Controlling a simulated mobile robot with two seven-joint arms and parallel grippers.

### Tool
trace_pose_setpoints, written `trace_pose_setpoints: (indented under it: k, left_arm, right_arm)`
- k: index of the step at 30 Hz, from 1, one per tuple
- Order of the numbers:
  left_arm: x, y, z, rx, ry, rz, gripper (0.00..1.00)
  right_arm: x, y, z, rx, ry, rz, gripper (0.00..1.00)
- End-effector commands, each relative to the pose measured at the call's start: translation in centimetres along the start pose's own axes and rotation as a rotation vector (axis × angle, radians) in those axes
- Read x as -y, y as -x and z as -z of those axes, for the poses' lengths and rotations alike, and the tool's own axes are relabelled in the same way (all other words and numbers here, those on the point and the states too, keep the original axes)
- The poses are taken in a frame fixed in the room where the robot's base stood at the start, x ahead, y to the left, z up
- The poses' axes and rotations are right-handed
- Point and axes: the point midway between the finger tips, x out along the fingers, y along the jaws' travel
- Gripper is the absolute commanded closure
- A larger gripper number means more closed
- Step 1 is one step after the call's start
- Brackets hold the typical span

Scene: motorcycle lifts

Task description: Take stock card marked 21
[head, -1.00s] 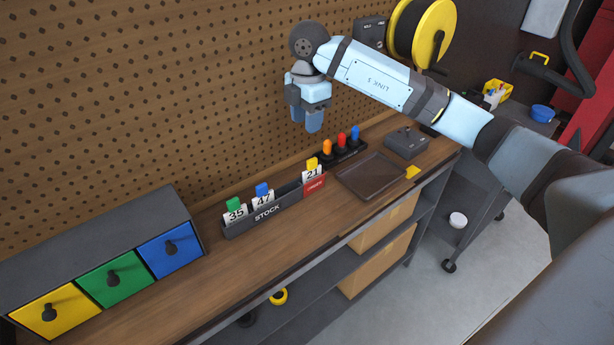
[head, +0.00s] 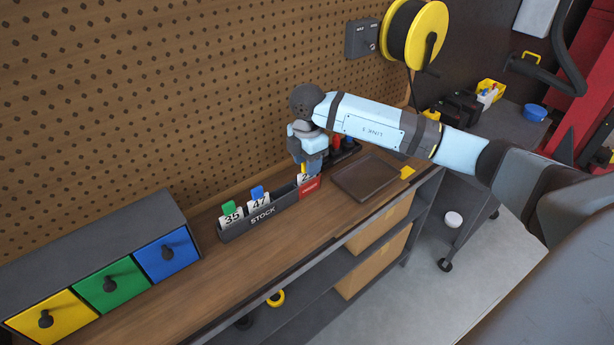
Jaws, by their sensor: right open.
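The stock card marked 21 (head: 303,180) stands in the right part of the dark STOCK rack (head: 265,214), behind a red label. Its top is partly hidden by my right gripper (head: 312,167). That gripper points down, its fingertips at the card's yellow tab. It is open, and I cannot tell whether the fingers touch the tab. Card 35 (head: 232,217) with a green tab and card 47 (head: 260,204) with a blue tab stand in the left part of the rack. My left gripper is not in view.
A brown tray (head: 366,178) lies right of the rack. A holder with coloured-handled items (head: 346,146) stands behind, partly hidden by my arm. Yellow, green and blue drawers (head: 112,286) stand at the left. The pegboard (head: 190,90) rises behind; the bench front is clear.

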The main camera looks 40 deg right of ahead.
Motion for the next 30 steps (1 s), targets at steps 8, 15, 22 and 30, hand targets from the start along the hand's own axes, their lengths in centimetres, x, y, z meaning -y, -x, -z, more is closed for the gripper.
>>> trace_pose_setpoints:
  k: [8,15,22,30]
  left_arm:
    - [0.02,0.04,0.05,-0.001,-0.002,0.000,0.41]
    - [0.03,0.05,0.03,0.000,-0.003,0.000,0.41]
    - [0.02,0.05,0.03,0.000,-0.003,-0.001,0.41]
    - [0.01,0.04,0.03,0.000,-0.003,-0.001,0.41]
  right_arm:
    - [-0.05,-1.39,0.05,0.000,0.000,-0.002,0.57]
    - [-0.05,-1.37,0.06,-0.001,0.000,-0.001,1.00]
    - [-0.05,-1.35,0.06,-0.001,0.000,-0.001,1.00]
    - [-0.08,-0.40,0.07,-0.002,0.001,-0.003,1.00]
